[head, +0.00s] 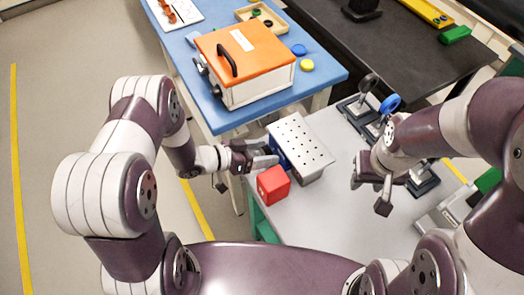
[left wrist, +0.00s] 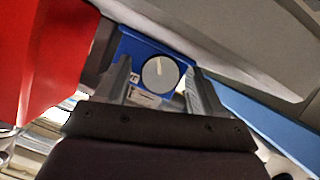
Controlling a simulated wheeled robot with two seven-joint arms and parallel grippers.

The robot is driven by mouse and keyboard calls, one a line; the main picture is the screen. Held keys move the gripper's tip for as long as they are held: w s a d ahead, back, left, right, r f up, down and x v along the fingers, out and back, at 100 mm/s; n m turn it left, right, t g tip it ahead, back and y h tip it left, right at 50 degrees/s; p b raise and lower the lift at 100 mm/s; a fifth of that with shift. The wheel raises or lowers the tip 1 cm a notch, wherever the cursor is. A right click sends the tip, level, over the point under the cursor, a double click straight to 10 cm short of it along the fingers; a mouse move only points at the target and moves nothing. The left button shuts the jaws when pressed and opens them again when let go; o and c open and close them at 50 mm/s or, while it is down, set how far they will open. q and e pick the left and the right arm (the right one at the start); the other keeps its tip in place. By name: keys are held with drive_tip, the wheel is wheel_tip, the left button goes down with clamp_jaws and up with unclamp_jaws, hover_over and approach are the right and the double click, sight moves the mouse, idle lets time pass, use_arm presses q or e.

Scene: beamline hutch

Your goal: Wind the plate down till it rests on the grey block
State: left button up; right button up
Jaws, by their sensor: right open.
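The white perforated plate (head: 300,145) sits on top of a blue lab jack (head: 279,152), mostly hidden under it in the head view. A grey block (head: 310,174) shows under the plate's near edge; I cannot tell whether the plate touches it. In the left wrist view the jack's blue face (left wrist: 133,47) carries a round grey knob (left wrist: 160,73) with a pale mark. My left gripper (head: 268,154) points at the knob. Its fingers (left wrist: 158,88) stand apart on either side of the knob, with gaps visible. My right gripper (head: 370,193) is open and empty, right of the plate.
A red block (head: 273,186) stands close beside my left gripper and also fills the left of the wrist view (left wrist: 40,60). An orange-topped box (head: 245,60) stands on the blue table (head: 205,98). Optics mounts (head: 362,107) stand right of the plate. The grey table's front (head: 310,225) is clear.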

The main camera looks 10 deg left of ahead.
use_arm(q)
drive_tip(key=v, duration=1.2)
drive_tip(key=shift+s+a, duration=0.2)
drive_tip(key=shift+a, duration=0.1)
